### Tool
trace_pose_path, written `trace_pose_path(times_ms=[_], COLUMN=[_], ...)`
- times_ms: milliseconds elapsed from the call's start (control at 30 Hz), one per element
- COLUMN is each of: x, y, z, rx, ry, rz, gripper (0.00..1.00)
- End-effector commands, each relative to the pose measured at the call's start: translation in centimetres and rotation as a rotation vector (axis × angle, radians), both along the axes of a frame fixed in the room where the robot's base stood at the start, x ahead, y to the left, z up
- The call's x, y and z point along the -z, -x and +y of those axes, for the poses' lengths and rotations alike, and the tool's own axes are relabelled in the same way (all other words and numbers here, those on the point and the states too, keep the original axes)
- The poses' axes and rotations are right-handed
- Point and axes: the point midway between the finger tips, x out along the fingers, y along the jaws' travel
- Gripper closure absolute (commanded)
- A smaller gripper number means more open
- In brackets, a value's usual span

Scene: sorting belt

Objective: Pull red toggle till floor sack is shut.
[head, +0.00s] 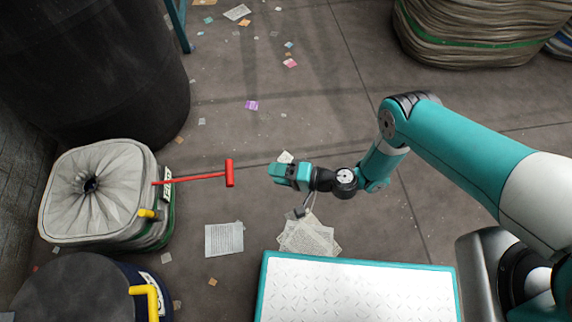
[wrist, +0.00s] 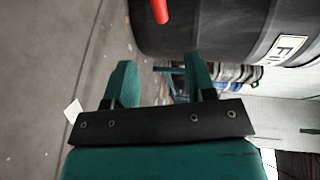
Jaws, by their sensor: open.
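The pale grey floor sack (head: 65,208) stands at the left in the head view. Its top is gathered into folds around a small dark hole, so the mouth is nearly closed. A taut-looking red cord runs right from its side to the red toggle (head: 230,173), a T-shaped bar out over the floor. My gripper (head: 273,171) is to the right of the toggle, apart from it, pointing left. In the wrist view my gripper (wrist: 160,75) has its fingers apart with nothing between them. A red piece, likely the toggle (wrist: 160,10), shows beyond them at the top edge.
A yellow handle (head: 147,213) sits on the sack's near side. A dark round container (head: 75,290) with another yellow handle is below it. A large black drum (head: 100,75) stands behind. Papers (head: 224,240) litter the floor; my white-topped deck is at the bottom.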

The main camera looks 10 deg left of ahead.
Motion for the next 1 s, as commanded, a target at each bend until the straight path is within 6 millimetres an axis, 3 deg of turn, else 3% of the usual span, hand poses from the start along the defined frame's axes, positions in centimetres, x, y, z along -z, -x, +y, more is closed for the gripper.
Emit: trace_pose_path(times_ms=[233,833,1000], x=[-0.5,-0.3,-2.4], y=[0.2,0.3,-1.4], z=[-1.9,-2.0,-1.3], rx=[0.002,0.001,-0.035], ry=[0.000,0.000,0.011], rz=[0.000,-0.001,-0.034], gripper=[0.49,0.49,0.49])
